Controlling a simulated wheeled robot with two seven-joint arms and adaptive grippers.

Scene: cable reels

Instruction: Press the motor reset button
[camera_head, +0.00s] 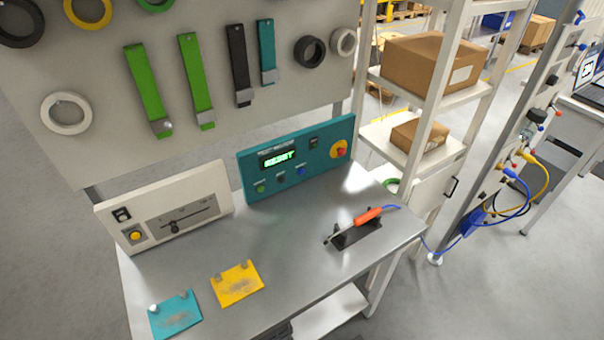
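A teal control box (250,180) stands at the back of the metal workbench (290,235). Its small dark display (278,158) shows green lettering that is hard to read, perhaps "READY" or "RESET". Below the display are a green button (261,188), a dark button (281,179) and a blue button (301,171). A red mushroom button on a yellow ring (340,149) sits at the box's right end, with a small black switch (313,142) to its left. The button labels are too small to read. Neither of my grippers is in view.
A white box (192,190) with a slider and a yellow button (135,236) stands left. Teal (176,316) and yellow (238,284) plates lie in front. An orange-handled tool (368,215) rests on a black stand. A pegboard (90,80) rises behind. The bench's middle is clear.

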